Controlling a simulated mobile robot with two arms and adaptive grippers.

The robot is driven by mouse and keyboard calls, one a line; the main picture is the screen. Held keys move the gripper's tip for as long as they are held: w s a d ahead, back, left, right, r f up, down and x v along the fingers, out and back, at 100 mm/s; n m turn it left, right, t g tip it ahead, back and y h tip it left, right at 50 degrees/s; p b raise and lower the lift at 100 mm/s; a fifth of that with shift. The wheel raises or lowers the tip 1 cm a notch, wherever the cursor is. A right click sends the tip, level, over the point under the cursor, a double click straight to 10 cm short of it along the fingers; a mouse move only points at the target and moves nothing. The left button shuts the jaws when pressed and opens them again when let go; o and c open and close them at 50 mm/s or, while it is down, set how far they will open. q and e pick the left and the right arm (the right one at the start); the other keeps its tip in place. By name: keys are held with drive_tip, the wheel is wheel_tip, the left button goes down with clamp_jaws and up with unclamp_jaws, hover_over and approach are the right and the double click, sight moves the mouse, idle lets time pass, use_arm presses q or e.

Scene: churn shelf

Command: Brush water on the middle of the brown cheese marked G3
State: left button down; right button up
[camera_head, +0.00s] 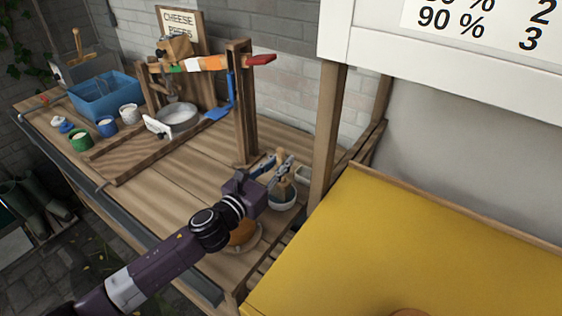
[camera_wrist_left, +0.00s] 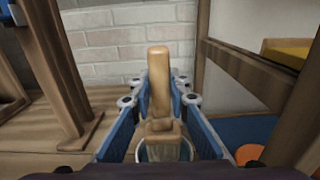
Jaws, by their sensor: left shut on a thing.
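My left gripper (camera_head: 275,168) is shut on a brush with a pale wooden handle (camera_wrist_left: 159,75). An orange-brown round thing (camera_head: 243,234) lies on a plate under my left arm, partly hidden. No G3 mark is readable. My right gripper is not in view.
A wooden press (camera_head: 243,100) with a metal pan (camera_head: 177,118) stands behind. A blue tub (camera_head: 105,97) and small cups are at the left. A yellow surface (camera_head: 400,240) fills the right, with an orange round edge (camera_head: 410,312) at the bottom. A wooden post (camera_head: 328,130) stands near the gripper.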

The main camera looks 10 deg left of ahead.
sight(281, 148)
use_arm(q)
drive_tip(key=shift+r+p, duration=2.7)
drive_tip(key=shift+r, duration=0.45)
drive_tip(key=shift+f, duration=0.1)
